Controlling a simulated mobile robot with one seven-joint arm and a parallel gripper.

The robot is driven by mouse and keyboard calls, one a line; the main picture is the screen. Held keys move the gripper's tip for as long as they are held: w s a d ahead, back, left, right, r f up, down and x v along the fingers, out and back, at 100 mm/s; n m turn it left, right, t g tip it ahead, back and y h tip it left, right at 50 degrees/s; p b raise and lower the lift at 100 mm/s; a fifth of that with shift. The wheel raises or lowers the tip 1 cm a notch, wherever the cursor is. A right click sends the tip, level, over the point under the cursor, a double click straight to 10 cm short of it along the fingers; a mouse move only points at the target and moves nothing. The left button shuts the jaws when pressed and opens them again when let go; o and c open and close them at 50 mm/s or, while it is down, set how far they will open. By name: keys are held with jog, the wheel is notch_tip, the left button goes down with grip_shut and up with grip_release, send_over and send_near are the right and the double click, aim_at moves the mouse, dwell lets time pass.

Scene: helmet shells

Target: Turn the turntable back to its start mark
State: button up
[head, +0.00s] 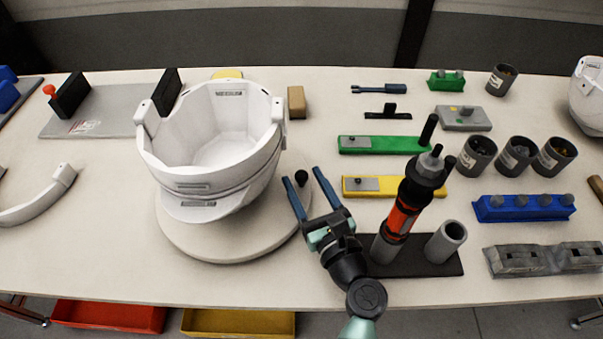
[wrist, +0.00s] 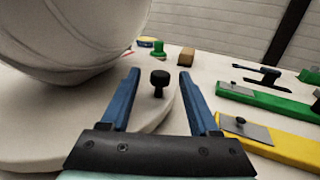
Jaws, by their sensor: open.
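The turntable (head: 230,250) is a round off-white disc on the table, and it also shows in the wrist view (wrist: 125,114). A white helmet shell (head: 212,165) sits on it, open side up. A black knob (head: 301,177) stands at the disc's right edge. My gripper (head: 302,174) is open, with its blue fingers spread. In the wrist view the black knob (wrist: 159,82) stands between the two fingers (wrist: 160,78), a little ahead and touching neither as far as I can tell. I cannot make out a start mark; the shell and my gripper cover parts of the disc.
A red and black driver (head: 402,208) stands in a dark holder (head: 420,262) just right of my gripper. Yellow (head: 425,190) and green (head: 375,145) fixtures lie beyond it. A tan block (head: 296,102) lies behind the turntable. Table left of the disc is mostly bare.

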jog(key=shift+x, duration=1.1)
grip_shut()
dwell(0.7)
